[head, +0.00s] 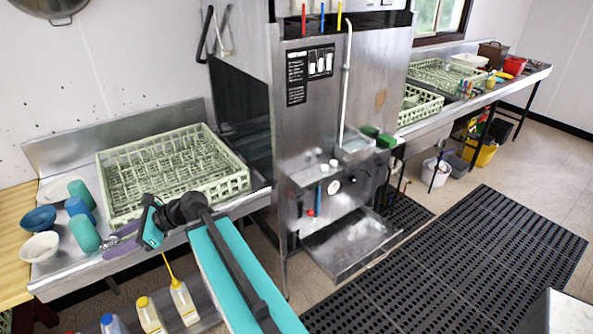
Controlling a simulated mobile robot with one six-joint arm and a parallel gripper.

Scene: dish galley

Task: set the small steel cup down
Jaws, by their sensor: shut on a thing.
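My arm reaches from the bottom of the head view toward the left steel counter (75,262). My gripper (150,226) is at the counter's front edge, just in front of the green dish rack (117,210). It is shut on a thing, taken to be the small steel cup. The cup itself cannot be made out; the gripper and wrist hide what is between the fingers. I cannot tell whether the cup touches the counter.
Teal cups (85,234), a blue bowl (38,219) and a white bowl (40,247) crowd the counter's left end. Purple items (122,246) lie beside my gripper. Bottles (150,314) stand below. The steel dishwasher (325,130) stands right of the rack.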

